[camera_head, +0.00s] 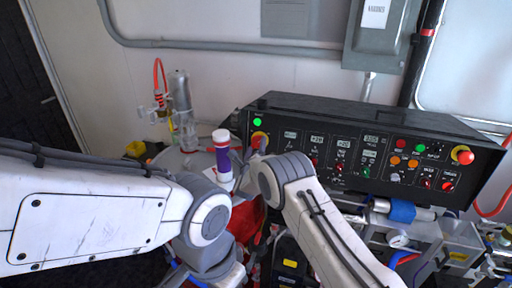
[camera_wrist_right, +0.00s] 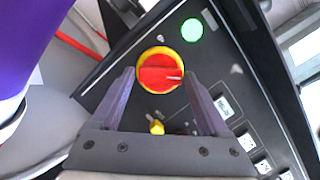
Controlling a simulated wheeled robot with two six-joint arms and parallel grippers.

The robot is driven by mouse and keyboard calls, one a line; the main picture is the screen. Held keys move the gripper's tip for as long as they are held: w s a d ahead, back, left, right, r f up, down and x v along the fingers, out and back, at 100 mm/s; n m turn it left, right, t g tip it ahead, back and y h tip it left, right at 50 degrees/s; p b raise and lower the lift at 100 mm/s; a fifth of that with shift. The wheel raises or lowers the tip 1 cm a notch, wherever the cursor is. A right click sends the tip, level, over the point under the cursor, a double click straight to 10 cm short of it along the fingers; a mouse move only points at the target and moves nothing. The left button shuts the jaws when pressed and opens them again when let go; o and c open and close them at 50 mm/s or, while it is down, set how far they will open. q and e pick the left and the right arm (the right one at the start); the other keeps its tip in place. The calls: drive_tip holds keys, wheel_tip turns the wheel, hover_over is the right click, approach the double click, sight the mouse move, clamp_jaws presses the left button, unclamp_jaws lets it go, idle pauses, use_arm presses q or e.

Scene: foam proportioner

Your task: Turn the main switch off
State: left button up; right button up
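The main switch is a red rotary knob on a yellow ring (camera_wrist_right: 159,70) at the black panel's left end. Its handle, with a pale mark, points roughly rightward in the right wrist view. In the head view the switch (camera_head: 258,139) is partly covered by my right gripper (camera_head: 257,148). In the right wrist view my right gripper (camera_wrist_right: 160,80) is open, with its two purple-grey fingers on either side of the knob; contact cannot be told. A lit green lamp (camera_wrist_right: 192,29) is beside the switch. My left arm enters from the left; its gripper is not visible.
A purple-and-white bottle (camera_head: 222,155) stands close left of my right gripper and fills the left of the wrist view. The black control panel (camera_head: 300,112) carries several displays, knobs and a red-and-yellow button (camera_head: 463,155) at its right. A clear-and-metal apparatus (camera_head: 181,100) stands behind left.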

drive_tip(key=c, duration=0.9)
drive_tip(key=shift+f+n+b, duration=0.15)
drive_tip(key=shift+n+b, duration=0.45)
drive_tip(key=shift+b, duration=0.35)
drive_tip(key=n+y+b, duration=0.1)
drive_tip(key=n+b, duration=0.3)
drive_tip(key=shift+n+g+b, duration=0.3)
drive_tip(key=shift+g+b, duration=0.1)
drive_tip(key=shift+r+n+y+b, duration=0.25)
drive_tip(key=shift+n+y+b, duration=0.15)
drive_tip(key=shift+n, duration=0.5)
drive_tip(key=shift+r+n+g, duration=0.1)
drive_tip(key=shift+n+g, duration=0.3)
drive_tip(key=shift+n, duration=0.1)
drive_tip(key=shift+r+n, duration=0.15)
drive_tip(key=shift+n, duration=0.65)
drive_tip(key=shift+r+n+g+p, duration=0.15)
drive_tip(key=shift+n+g+p, duration=0.25)
drive_tip(key=shift+n+p, duration=0.45)
drive_tip(key=n+g+p, duration=0.1)
drive_tip(key=n+p, duration=0.3)
drive_tip(key=shift+r, duration=0.15)
drive_tip(key=n+h+p, duration=0.1)
drive_tip(key=p, duration=0.2)
drive_tip(key=shift+n+g, duration=0.3)
drive_tip(key=shift+n, duration=0.05)
drive_tip(key=shift+f, duration=0.2)
